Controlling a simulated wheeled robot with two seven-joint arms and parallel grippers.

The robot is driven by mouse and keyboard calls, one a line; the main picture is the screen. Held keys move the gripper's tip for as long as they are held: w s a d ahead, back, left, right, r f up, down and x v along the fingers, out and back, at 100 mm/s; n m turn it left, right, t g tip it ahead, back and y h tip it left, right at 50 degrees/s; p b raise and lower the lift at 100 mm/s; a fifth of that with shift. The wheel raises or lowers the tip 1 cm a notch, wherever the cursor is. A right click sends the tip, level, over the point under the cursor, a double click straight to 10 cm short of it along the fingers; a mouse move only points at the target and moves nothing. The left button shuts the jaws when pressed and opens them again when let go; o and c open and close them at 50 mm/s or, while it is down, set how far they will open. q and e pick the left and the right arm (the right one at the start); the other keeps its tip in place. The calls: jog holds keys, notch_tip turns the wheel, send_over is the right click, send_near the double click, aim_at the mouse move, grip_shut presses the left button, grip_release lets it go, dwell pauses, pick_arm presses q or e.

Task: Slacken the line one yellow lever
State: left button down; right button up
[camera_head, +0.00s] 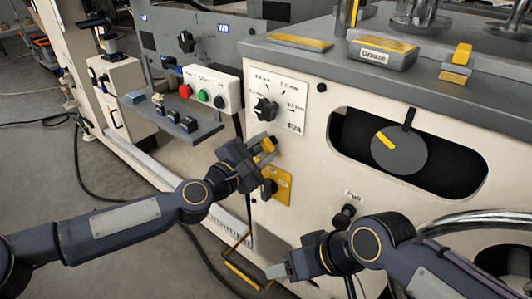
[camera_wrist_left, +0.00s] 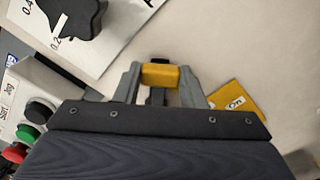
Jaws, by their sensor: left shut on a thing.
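The yellow lever (camera_head: 267,145) sticks out of the white machine front, below the black dial. In the left wrist view the yellow lever tip (camera_wrist_left: 160,75) lies between both fingers. My left gripper (camera_head: 262,152) is shut on it; the gripper partly hides the lever in the head view. A yellow plate (camera_head: 281,187) sits just below, and its "On" label (camera_wrist_left: 236,101) shows in the left wrist view. My right gripper (camera_head: 277,271) is low at the front, beside a yellow-and-black handle (camera_head: 238,268); its jaw opening cannot be made out.
A black dial (camera_head: 265,109) on a white scale is above the lever. A button box (camera_head: 212,90) with red, green and black buttons is to the left. A black knob marked "Pull" (camera_head: 344,217) and a grey round dial (camera_head: 398,152) in a recess are to the right.

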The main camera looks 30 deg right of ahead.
pick_arm(q)
jog(key=shift+w+a+r+n+p, duration=0.15)
jog(key=shift+w+r+n, duration=0.2)
jog(key=shift+n, duration=0.65)
jog(key=shift+w+a+r+n+p, duration=0.25)
jog(key=shift+w+n, duration=0.25)
jog(key=shift+n, duration=0.5)
jog(key=shift+w+a+r+n+p, duration=0.1)
jog(key=shift+w+r+n, duration=0.3)
jog(key=shift+n, duration=0.6)
jog(key=c, duration=0.9)
grip_release()
jog(key=shift+a, duration=0.15)
jog(key=p, duration=0.1)
send_near(266, 128)
jog(key=v, duration=0.2)
jog(key=shift+a, duration=0.25)
